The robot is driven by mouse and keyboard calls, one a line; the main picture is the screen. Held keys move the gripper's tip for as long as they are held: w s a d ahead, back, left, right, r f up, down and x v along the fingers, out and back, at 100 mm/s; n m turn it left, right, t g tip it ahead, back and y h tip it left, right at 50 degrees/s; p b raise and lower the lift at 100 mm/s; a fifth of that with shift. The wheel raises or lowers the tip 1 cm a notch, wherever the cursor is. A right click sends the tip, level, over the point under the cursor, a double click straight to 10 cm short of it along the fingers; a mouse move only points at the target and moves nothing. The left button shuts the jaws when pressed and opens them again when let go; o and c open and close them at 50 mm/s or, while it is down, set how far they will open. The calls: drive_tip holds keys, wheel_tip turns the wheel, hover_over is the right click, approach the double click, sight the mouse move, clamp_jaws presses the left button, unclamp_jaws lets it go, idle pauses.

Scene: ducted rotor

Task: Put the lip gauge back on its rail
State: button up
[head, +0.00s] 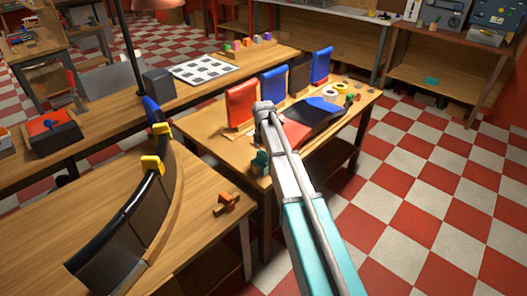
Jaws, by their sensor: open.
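I cannot tell for sure which thing is the lip gauge. A small orange-brown piece (227,203) with a crossed shape lies on the near wooden table, right of a curved dark duct wall (128,222). Yellow clips (152,164) sit on the wall's upper edge, and a blue piece (151,109) is at its far end. A wooden curved strip runs along the wall's right side; whether it is the rail is unclear. My arm reaches from the lower right over the middle table; its gripper cannot be made out beyond the grey joint.
The middle table (205,125) holds red, blue and dark upright blocks, a red, black and blue panel (310,122), tape rolls (332,90) and a small teal item (260,162). A checkered sheet (207,69) lies on the table behind. Checkered floor is open at right.

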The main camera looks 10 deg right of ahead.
drive_tip(key=shift+r+p, duration=4.05)
drive_tip(key=shift+r, duration=0.3)
drive_tip(key=s+m, duration=2.5)
drive_tip(key=s, duration=0.4)
drive_tip(key=shift+d, duration=0.2)
drive_tip(key=c, duration=0.6)
drive_tip(key=shift+a, duration=0.15)
